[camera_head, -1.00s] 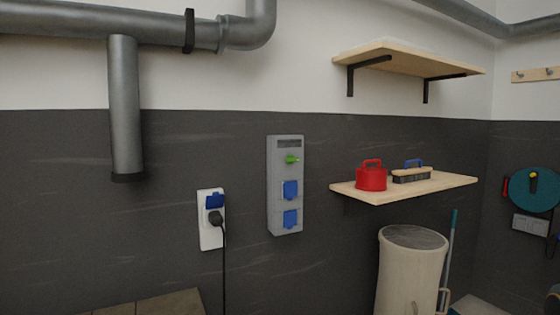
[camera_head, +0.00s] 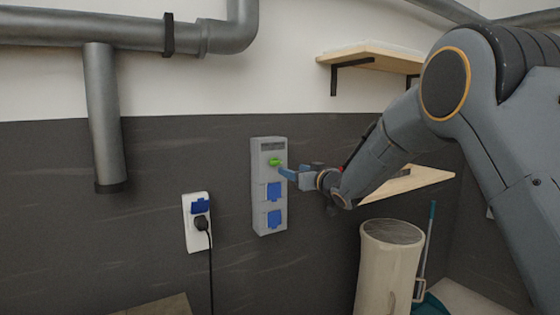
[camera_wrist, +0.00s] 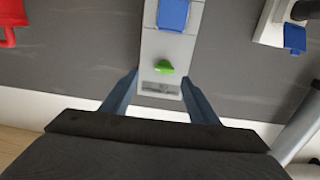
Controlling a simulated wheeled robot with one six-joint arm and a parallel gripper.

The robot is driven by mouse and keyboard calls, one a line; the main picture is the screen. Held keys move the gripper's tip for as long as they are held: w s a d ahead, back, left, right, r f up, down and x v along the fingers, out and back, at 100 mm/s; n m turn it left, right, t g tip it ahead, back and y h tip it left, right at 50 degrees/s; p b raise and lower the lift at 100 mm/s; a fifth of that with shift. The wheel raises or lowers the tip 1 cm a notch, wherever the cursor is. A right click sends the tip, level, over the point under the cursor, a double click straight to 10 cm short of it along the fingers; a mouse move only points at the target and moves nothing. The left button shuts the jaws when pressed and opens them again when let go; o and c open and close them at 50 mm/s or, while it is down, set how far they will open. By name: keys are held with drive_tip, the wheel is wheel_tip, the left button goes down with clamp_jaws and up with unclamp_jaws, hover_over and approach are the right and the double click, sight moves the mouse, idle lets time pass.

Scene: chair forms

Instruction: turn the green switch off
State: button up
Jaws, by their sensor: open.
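The green switch (camera_head: 275,162) is a small knob on the upper part of a grey wall box (camera_head: 259,205). In the wrist view the green switch (camera_wrist: 164,67) shows just beyond and between my fingers, against the grey panel. My gripper (camera_head: 286,172) is open, with its fingertips close to the switch from the right in the head view. In the wrist view my gripper (camera_wrist: 158,80) has one blue-grey finger on each side of the box's end. I cannot tell whether either finger touches the box.
Blue socket covers (camera_head: 274,192) sit below the switch on the same box. A white socket (camera_head: 197,222) with a black plug and cable is to the left. A wooden shelf (camera_head: 430,177) is to the right, above a cream bin (camera_head: 372,275).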

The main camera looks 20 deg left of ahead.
sight(277, 163)
drive_tip(key=shift+y, duration=0.3)
drive_tip(key=shift+s+a+r+p+x, duration=0.1)
drive_tip(key=shift+p+x, duration=0.35)
drive_tip(key=shift+x, duration=0.95)
drive_tip(key=shift+s+a+r+p+x, duration=0.15)
drive_tip(key=shift+p+x, duration=0.35)
drive_tip(key=shift+x, duration=0.9)
drive_tip(key=shift+s+a+p+x, duration=0.1)
drive_tip(key=shift+p+x, duration=0.35)
drive_tip(key=shift+x, duration=0.95)
drive_tip(key=c, duration=1)
